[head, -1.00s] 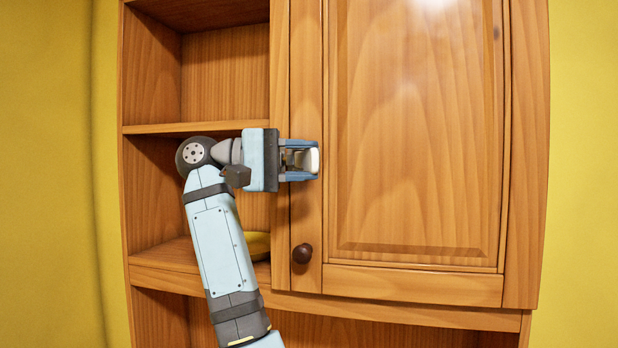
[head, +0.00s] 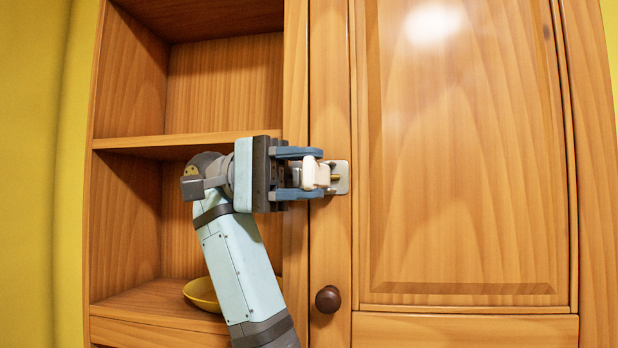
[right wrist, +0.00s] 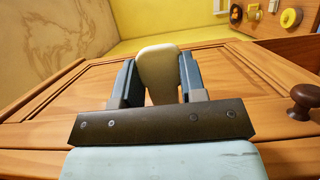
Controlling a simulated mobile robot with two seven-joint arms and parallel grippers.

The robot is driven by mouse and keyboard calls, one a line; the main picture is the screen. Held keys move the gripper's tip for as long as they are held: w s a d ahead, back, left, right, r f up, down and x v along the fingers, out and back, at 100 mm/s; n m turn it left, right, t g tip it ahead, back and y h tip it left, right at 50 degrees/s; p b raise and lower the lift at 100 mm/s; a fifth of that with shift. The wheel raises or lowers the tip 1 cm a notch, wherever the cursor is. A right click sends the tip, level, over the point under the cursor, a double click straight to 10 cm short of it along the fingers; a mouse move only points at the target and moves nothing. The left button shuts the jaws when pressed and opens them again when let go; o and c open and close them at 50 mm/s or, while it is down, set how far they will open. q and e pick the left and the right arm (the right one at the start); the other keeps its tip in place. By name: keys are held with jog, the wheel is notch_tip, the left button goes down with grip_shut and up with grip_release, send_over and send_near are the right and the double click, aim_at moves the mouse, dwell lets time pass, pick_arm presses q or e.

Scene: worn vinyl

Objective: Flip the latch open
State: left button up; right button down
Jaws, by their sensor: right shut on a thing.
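The latch is a cream lever (head: 308,174) on a small metal plate (head: 342,178) with a brass pin, fixed to the cabinet door's left stile. My right gripper (head: 314,173) reaches it from the left, with one blue-grey finger above the lever and one below. It is shut on the lever. In the right wrist view the cream lever (right wrist: 158,68) stands between the two fingers of my right gripper (right wrist: 160,82). The lever's hold on the plate is partly hidden by the fingers. My left gripper is not in view.
The wooden door (head: 465,170) appears closed, with a dark round knob (head: 328,299) below the latch. Open shelves lie left of it, with a yellow bowl (head: 200,292) on the lower shelf behind my right arm.

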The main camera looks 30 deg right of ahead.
dwell(0.4)
jog(key=c, duration=0.7)
grip_release()
